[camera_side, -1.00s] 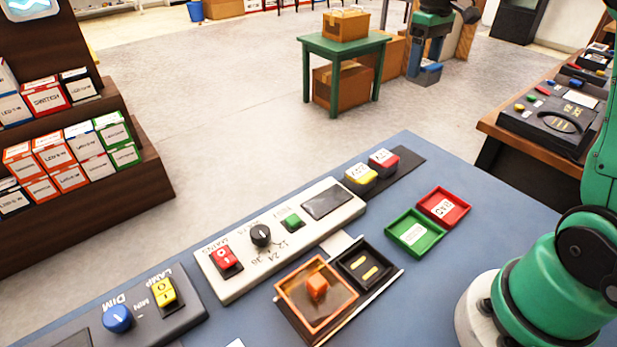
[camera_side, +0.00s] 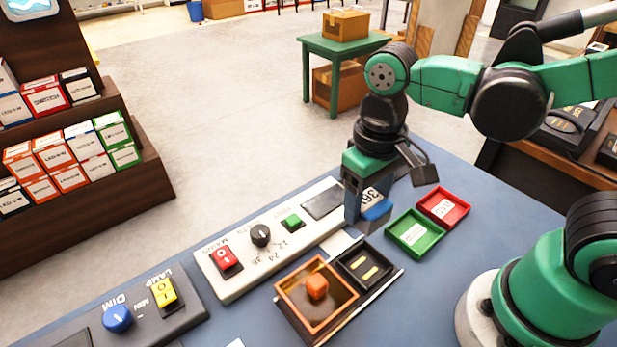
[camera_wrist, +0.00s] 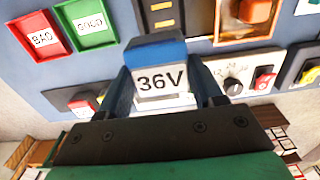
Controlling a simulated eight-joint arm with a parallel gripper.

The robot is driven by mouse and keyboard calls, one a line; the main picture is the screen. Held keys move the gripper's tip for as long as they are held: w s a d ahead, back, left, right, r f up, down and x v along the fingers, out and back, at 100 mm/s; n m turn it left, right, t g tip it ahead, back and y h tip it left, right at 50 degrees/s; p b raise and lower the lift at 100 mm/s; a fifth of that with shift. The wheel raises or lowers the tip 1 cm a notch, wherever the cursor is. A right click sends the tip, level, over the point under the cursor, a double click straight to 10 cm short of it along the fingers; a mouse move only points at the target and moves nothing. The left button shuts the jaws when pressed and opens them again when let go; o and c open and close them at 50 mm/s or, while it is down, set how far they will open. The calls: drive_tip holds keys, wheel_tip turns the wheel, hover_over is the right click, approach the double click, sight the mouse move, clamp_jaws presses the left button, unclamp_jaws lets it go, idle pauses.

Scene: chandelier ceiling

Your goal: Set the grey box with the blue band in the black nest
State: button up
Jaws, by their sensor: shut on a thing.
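The grey box with the blue band (camera_side: 376,211) is held between the fingers of my gripper (camera_side: 364,215), its white face printed 36V. In the wrist view the box (camera_wrist: 162,78) sits upright between both fingers, blue band toward the picture's top. The black nest (camera_side: 387,275) is a square black tray with two yellow strips on its floor, empty. In the side view it lies just below the box in the picture, and the box is apart from it. The nest also shows in the wrist view (camera_wrist: 186,20). The exact height of the box is hard to tell.
The orange-rimmed tray with an orange block (camera_side: 317,285) adjoins the nest. Green (camera_side: 412,240) and red (camera_side: 443,208) trays lie to the right. The white switch panel (camera_side: 290,240) runs behind, with a red switch, black knob and green button.

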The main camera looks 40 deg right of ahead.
drive_tip(key=shift+s+a+f, duration=0.25)
drive_tip(key=shift+s+f, duration=0.05)
drive_tip(key=shift+s, duration=0.2)
drive_tip(key=shift+s+a+f, duration=0.2)
drive_tip(key=shift+s+f, duration=0.1)
drive_tip(key=shift+s, duration=0.15)
drive_tip(key=shift+f, duration=2.4)
drive_tip(key=shift+f, duration=1.1)
drive_tip(key=o, duration=1.4)
drive_tip(key=shift+r, duration=3.75)
